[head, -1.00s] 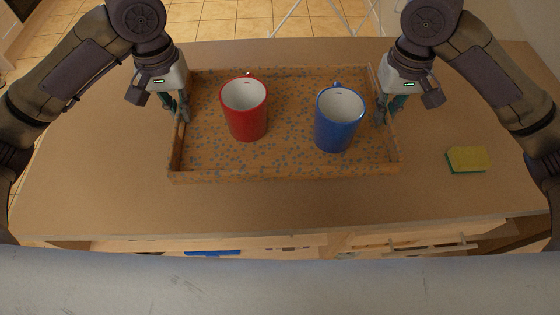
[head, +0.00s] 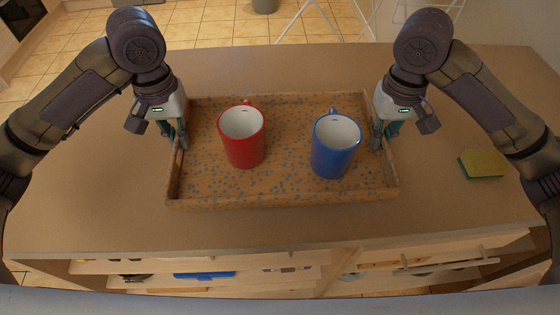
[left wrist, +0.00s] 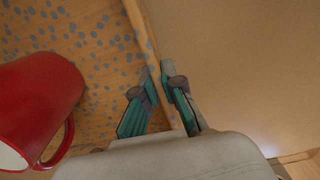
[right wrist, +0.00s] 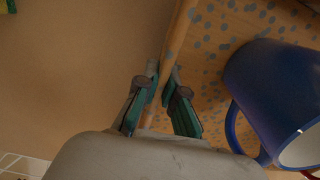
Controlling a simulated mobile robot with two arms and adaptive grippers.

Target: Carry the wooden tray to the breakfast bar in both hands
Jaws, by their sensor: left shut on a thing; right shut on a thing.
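The wooden tray (head: 282,200), speckled with blue-grey spots, is level over the counter in the head view. I cannot tell whether its underside touches the counter. A red mug (head: 242,140) stands upright on its left half and a blue mug (head: 334,148) on its right half. My left gripper (head: 178,140) is shut on the tray's left wall, which also shows in the left wrist view (left wrist: 138,22). My right gripper (head: 381,138) is shut on the right wall, which also shows in the right wrist view (right wrist: 178,35).
The brown counter (head: 100,220) has free room around the tray. A yellow and green sponge (head: 484,163) lies to the right, clear of the tray. Drawers (head: 250,268), some open, show below the near edge. Tiled floor (head: 205,30) and white metal legs (head: 306,18) show beyond.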

